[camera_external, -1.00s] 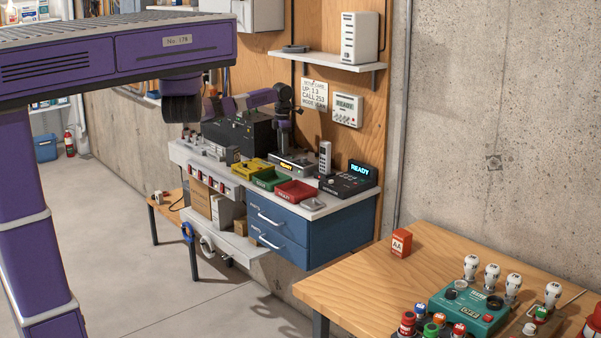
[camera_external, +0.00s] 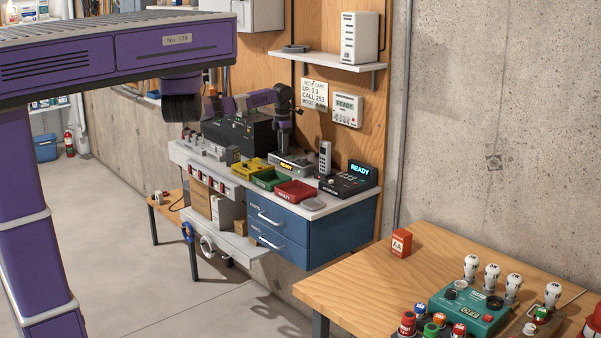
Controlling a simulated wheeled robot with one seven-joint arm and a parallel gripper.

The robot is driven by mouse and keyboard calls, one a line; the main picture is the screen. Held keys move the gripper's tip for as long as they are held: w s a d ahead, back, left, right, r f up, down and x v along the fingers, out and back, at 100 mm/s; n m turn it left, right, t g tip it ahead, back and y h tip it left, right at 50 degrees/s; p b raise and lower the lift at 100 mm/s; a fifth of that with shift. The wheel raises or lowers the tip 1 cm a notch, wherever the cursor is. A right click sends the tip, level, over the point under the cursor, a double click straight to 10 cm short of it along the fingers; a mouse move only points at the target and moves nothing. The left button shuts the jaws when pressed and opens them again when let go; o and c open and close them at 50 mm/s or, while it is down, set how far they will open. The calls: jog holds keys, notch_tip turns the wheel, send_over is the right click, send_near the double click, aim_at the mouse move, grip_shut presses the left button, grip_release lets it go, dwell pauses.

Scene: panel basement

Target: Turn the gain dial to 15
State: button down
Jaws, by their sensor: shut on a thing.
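The box stands on the white-topped workbench (camera_external: 313,214). The gripper's tips are low at the box's top and shut on what appears to be the gain dial. The dial itself is hidden by the gripper and too small to make out. Its scale and setting cannot be read from here, nor can the text on the amber display.
Yellow (camera_external: 251,167), green (camera_external: 270,179) and red (camera_external: 295,192) bins stand in front of the box. A black console reading READY (camera_external: 350,180) and an upright handset (camera_external: 325,158) are to its right. A black case (camera_external: 238,133) stands behind left.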

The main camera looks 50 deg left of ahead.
jog(key=n+p, duration=0.1)
jog(key=n, duration=0.2)
jog(key=shift+r+n, duration=0.15)
jog(key=shift+n, duration=0.15)
jog(key=shift+n+p, duration=0.65)
jog(key=shift+n, duration=0.95)
jog(key=c, duration=1.1)
grip_release()
jog(key=shift+r+b, duration=0.95)
jog(key=shift+r, duration=2.85)
